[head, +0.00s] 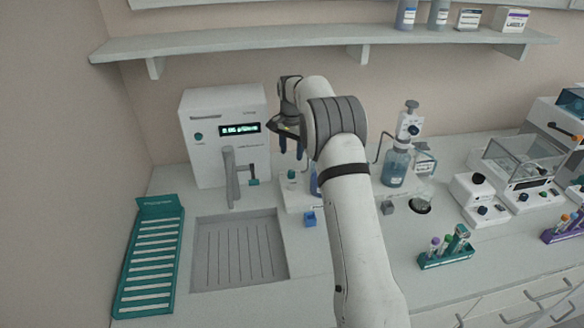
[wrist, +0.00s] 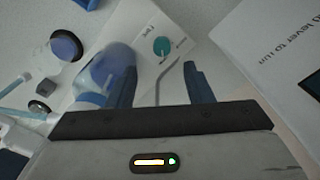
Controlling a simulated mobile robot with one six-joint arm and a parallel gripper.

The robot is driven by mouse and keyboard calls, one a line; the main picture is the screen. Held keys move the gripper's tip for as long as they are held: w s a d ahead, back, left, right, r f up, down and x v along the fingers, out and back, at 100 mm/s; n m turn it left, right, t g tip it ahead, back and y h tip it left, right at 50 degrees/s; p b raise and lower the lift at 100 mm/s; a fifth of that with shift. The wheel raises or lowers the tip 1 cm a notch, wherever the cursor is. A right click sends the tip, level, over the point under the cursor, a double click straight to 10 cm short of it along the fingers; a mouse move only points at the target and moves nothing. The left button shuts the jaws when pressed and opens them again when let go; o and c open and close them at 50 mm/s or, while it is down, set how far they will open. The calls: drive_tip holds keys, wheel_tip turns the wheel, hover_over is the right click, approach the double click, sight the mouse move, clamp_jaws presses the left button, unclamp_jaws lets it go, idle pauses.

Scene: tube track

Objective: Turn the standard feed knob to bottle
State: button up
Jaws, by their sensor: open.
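A round teal knob (wrist: 161,46), likely the standard feed knob, sits on a white plate with small lettering I cannot read. It also shows in the head view (head: 292,174) on a low white base, left of my arm. My open, empty gripper (head: 290,148) points down above it. In the wrist view, my gripper (wrist: 158,69) has its two blue fingers apart, with the knob just beyond the gap between the tips, not touched. A clear bottle with blue parts (wrist: 110,70) stands close beside the left finger. In the head view my arm hides part of that unit.
A white box with a lit display (head: 225,130) and a grey tap (head: 231,175) stand on the left, behind a sink (head: 238,250).

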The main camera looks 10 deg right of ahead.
sight(291, 172)
drive_tip(key=shift+w+f, duration=0.25)
drive_tip(key=shift+f, duration=0.35)
wheel_tip(291, 172, down, 7)
drive_tip(key=p, duration=0.2)
drive_tip(key=shift+f+p, duration=0.2)
drive_tip(key=shift+p, duration=0.1)
drive_tip(key=shift+c, duration=0.6)
